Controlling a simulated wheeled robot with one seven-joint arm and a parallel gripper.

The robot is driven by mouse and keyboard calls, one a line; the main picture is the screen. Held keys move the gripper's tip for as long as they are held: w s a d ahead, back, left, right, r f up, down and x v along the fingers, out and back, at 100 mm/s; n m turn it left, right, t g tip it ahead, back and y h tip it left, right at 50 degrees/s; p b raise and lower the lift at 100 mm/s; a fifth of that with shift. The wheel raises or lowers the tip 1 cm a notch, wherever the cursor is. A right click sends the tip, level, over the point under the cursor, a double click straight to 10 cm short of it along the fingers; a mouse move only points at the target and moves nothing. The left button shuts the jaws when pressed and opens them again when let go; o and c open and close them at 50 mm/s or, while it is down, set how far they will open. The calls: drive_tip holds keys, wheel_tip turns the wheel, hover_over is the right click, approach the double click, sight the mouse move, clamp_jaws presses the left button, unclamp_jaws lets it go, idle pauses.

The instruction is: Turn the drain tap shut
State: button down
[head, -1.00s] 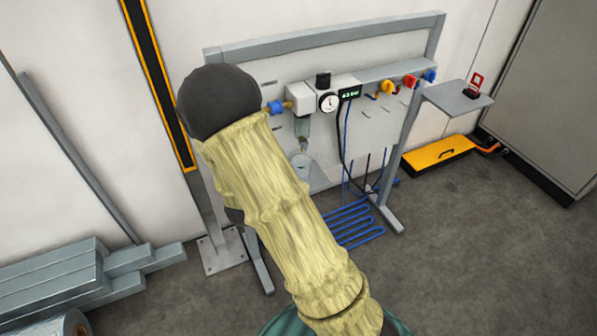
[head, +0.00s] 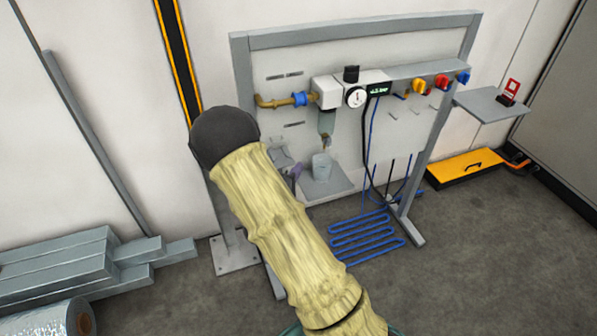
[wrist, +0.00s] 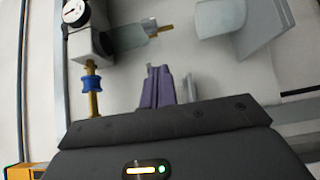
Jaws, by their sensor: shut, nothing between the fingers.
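The drain tap (head: 326,143) is a small brass piece under the clear bowl (head: 326,122) of the air unit on the panel. In the wrist view, the tap (wrist: 158,31) sticks out from the end of the bowl, with a small lever on it. A grey cup (head: 321,167) stands below the tap; it also shows in the wrist view (wrist: 215,18). My gripper (head: 298,170) is at the left of the cup, lower than the tap. In the wrist view, my gripper's purple fingers (wrist: 160,72) are shut, empty and apart from the tap.
The cup stands on a grey shelf (head: 330,188). A pressure gauge (head: 355,97), a blue-collared brass pipe (head: 300,99) and coloured valves (head: 441,82) are on the panel. Blue hose coils (head: 365,238) lie below. Grey bars (head: 60,265) are stacked at the left.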

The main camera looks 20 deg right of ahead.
sight(325, 144)
drive_tip(key=w+d, duration=0.2)
drive_tip(key=d, duration=0.1)
drive_tip(key=w+d+b, duration=0.1)
drive_tip(key=d, duration=0.2)
drive_tip(key=w+d, duration=0.2)
drive_tip(key=d, duration=0.1)
drive_tip(key=shift+w+d+b, duration=0.1)
drive_tip(key=shift+w+b, duration=0.2)
drive_tip(key=shift+b, duration=0.1)
